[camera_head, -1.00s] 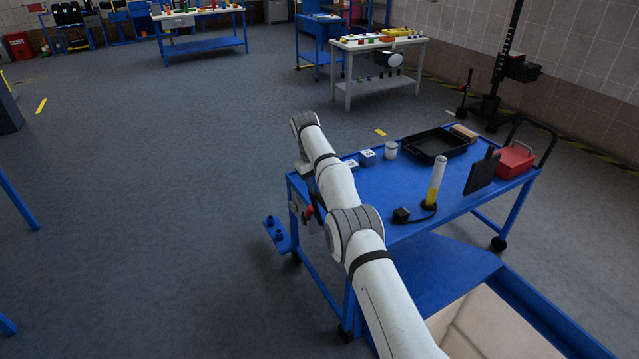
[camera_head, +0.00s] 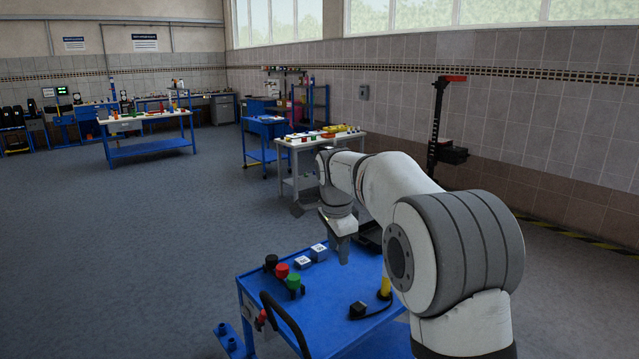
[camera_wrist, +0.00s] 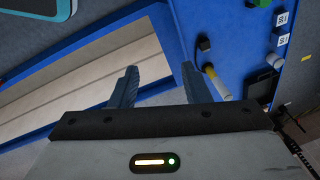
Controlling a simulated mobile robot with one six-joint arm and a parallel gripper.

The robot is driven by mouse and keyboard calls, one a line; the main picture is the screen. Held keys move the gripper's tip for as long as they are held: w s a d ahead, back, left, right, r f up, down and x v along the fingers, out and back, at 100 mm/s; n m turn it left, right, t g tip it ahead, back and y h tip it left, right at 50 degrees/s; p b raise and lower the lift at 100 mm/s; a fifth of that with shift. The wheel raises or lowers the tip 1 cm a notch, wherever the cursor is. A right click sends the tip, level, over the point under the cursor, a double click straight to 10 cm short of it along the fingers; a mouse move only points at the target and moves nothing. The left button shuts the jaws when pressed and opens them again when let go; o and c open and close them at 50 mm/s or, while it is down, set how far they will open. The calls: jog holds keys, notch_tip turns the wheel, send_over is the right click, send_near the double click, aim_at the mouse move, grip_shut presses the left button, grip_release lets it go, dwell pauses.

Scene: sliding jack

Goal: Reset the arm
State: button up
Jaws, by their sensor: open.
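My arm is raised and bent in the head view, with its large elbow joint at the right. My gripper (camera_head: 342,247) points down above the blue cart (camera_head: 255,280), in front of the far white table. In the wrist view its two dark fingers (camera_wrist: 158,84) stand well apart, with nothing between them. Below them are the blue cart frame (camera_wrist: 185,45) and a beige panel (camera_wrist: 80,85). My arm hides the right part of the cart.
The cart holds black, red (camera_head: 282,271) and green knobs, two labelled blocks (camera_head: 318,252), and a yellow cylinder (camera_head: 385,288) beside a small black box (camera_head: 357,310). A dark upright post (camera_head: 436,125) stands by the right wall. The floor at left is clear.

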jog(key=s+d+n, duration=0.4)
jog(key=s, duration=0.5)
jog(key=s+d+n, duration=0.3)
jog(key=s+d, duration=0.1)
jog(key=s, duration=0.6)
jog(key=s+d+f+n, duration=0.1)
jog(key=s+f+n, duration=0.2)
jog(key=s, duration=0.4)
jog(key=s+d+f+n+t, duration=0.1)
jog(key=s+d+f+n, duration=0.1)
jog(key=s, duration=0.6)
jog(key=shift+f+n+y, duration=0.3)
jog(key=shift+f+n, duration=0.1)
jog(key=shift+n, duration=0.4)
jog(key=shift+c, duration=0.7)
